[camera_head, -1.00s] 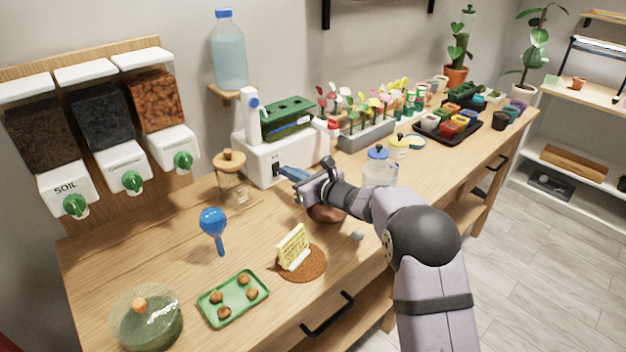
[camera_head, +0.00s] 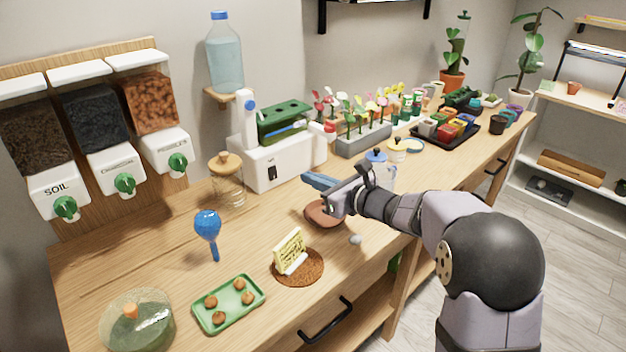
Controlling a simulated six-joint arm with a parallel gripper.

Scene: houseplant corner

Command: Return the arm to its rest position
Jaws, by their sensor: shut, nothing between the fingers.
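My gripper (camera_head: 318,183) is at the end of my arm, above the middle of the wooden workbench. My arm reaches in from the lower right, over the bench's front edge.
A white machine with a green tray (camera_head: 284,122) stands behind my gripper. A clear jug with a blue lid (camera_head: 377,157) stands just behind my wrist. A sign on a round brown mat (camera_head: 310,273) and a green tray (camera_head: 228,322) lie in front.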

